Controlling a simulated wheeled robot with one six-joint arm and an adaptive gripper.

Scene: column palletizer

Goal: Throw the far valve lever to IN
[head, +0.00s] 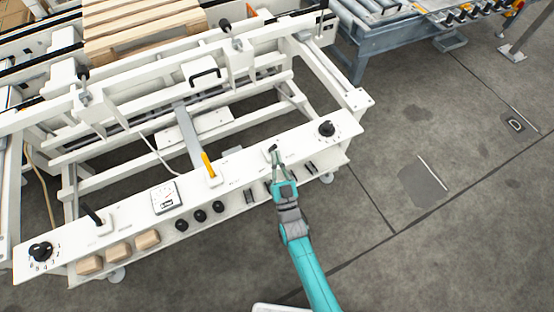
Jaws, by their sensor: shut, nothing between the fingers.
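A long white control panel (130,215) runs across the machine's front. It carries an orange-yellow lever (208,165) in a white mount near the middle, and a black lever (92,214) near the left end, tilted up to the left. A small dark lever tip (271,149) shows right of the middle, at my fingertips; my gripper hides most of it. My gripper (275,160) is shut with nothing in it, over the panel. I cannot tell whether it touches this lever. The position labels are too small to read.
A wooden pallet (140,27) lies behind. A roller conveyor (385,30) stands at the back right. The floor at the right is clear.

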